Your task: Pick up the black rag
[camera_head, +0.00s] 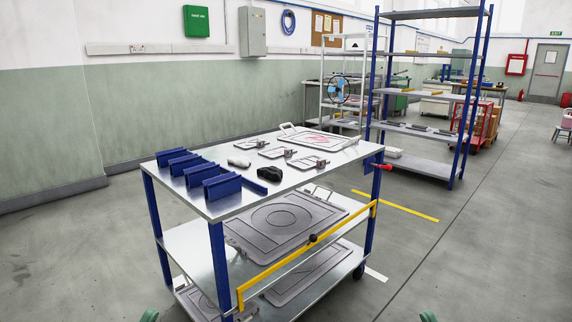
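The black rag (268,174) lies crumpled on the metal top of the cart (234,203), near the middle of its front half. A rolled white cloth (239,162) lies just behind and left of it. A small blue bar (254,187) lies in front and left of it. Neither gripper shows in the head view. Only small green parts, likely of my arms, show at the bottom edge, left and right, well apart from the cart.
Several blue angled blocks (222,187) stand along the cart top's left side. Small metal plates (306,161) and a tray (325,140) lie behind the rag. A yellow bar (290,262) crosses the cart's front. The floor at right is open.

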